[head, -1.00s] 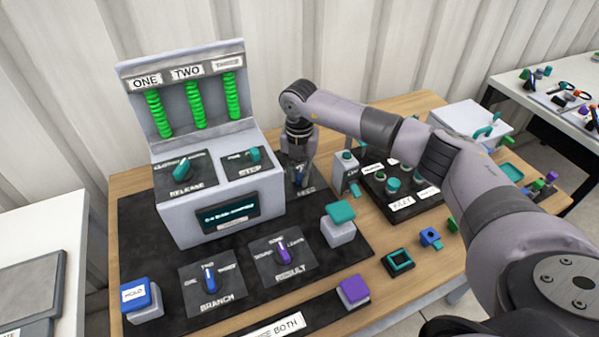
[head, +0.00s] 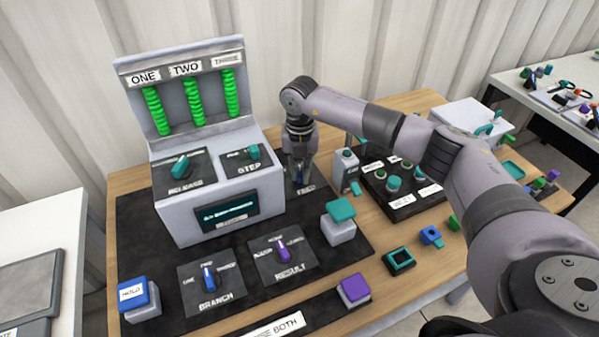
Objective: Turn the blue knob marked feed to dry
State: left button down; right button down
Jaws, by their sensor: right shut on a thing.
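The blue feed knob (head: 299,178) stands on a dark plate (head: 309,187) to the right of the grey console, and only a little of it shows. My right gripper (head: 298,175) points down over it and is shut on it. The fingers hide most of the knob and its position labels, so I cannot tell where it points. The plate's lower label is partly readable as feed. My left gripper is not in view.
The grey console (head: 205,206) stands close on the left. A teal-topped block (head: 340,222) is in front, and a grey box with a teal button (head: 345,168) is close on the right. Branch (head: 208,277) and result (head: 282,251) knobs are nearer the front.

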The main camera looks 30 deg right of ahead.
jog(key=n, duration=0.2)
jog(key=n+b, duration=0.1)
jog(key=n, duration=0.1)
jog(key=n+b, duration=0.1)
jog(key=n, duration=0.1)
jog(key=shift+d, duration=0.3)
jog(key=n+b, duration=0.1)
jog(key=n, duration=0.1)
jog(key=n+b, duration=0.1)
jog(key=n, duration=0.2)
jog(key=shift+w+d+n, duration=0.1)
jog(key=shift+d+n, duration=0.1)
jog(key=shift+n, duration=0.1)
jog(key=c, duration=1.6)
grip_release()
jog(key=shift+c, duration=0.2)
jog(key=shift+r, duration=0.1)
notch_tip(320, 180, up, 12)
